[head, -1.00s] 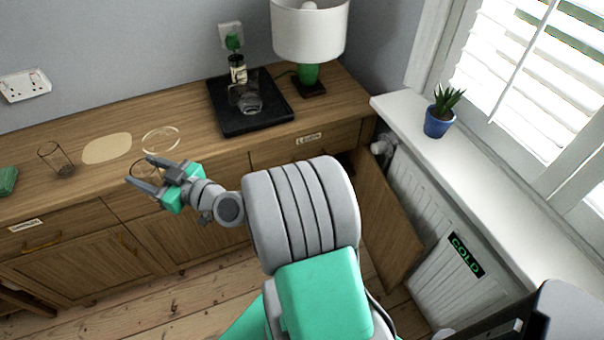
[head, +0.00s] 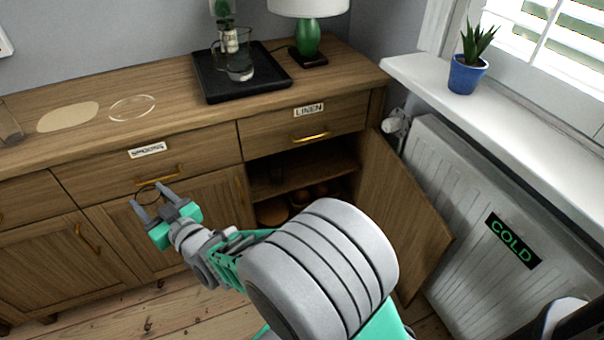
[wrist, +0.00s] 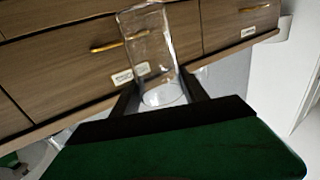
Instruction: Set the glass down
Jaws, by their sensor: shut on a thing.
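My gripper (head: 160,197) is shut on a clear drinking glass (wrist: 150,50), which stands between the two dark fingers in the wrist view. In the head view only the faint rim of the held glass (head: 147,192) shows between the fingertips. The gripper and glass are in front of the sideboard (head: 180,90), lower than its top, before the drawer labelled SPOONS (head: 148,150). The glass is clear of any surface that I can see. Its lower part is hard to make out in the head view.
On the sideboard top are a tan oval mat (head: 67,117), a clear round disc (head: 132,107), another glass (head: 8,125) at the left edge, and a black tray (head: 270,82) with a jug (head: 235,66). A cupboard door (head: 385,210) hangs open at right, beside the radiator (head: 480,210).

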